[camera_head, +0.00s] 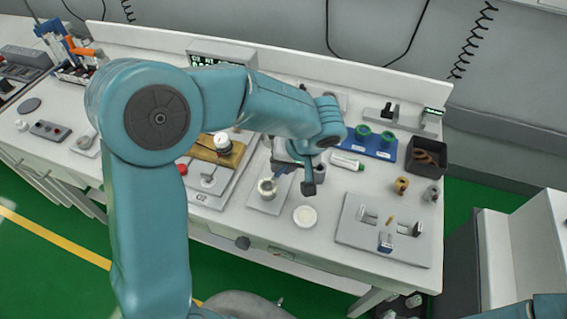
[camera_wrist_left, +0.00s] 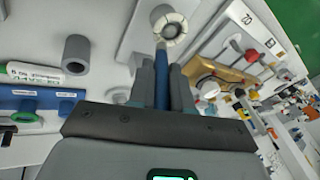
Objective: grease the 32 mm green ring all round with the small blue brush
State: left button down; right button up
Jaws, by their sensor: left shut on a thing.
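My left gripper (camera_head: 281,168) is shut on a slim blue handle (camera_wrist_left: 161,64), which I take for the small blue brush; its fingers also show in the wrist view (camera_wrist_left: 162,82). The handle's far end meets the near rim of a round metal cup (camera_wrist_left: 168,27) with a pale inside; I cannot tell whether bristles touch it. The cup stands on a grey plate in the head view (camera_head: 267,188). Two green rings, one left (camera_head: 363,131) and one right (camera_head: 388,137), sit on a blue rack (camera_head: 371,148). I cannot read which is 32 mm. My right gripper is out of view.
A white disc (camera_head: 305,216) lies in front. A dark bin (camera_head: 428,155) and a fixture plate (camera_head: 360,238) are at right. A brass-coloured piece (camera_head: 215,150) is at left.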

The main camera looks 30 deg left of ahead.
pick_arm(q)
jog(key=shift+f+b, duration=0.1)
jog(key=shift+b, duration=0.3)
dwell(0.8)
dwell(0.5)
jog(key=shift+r+p, duration=2)
jog(key=shift+r, duration=1.6)
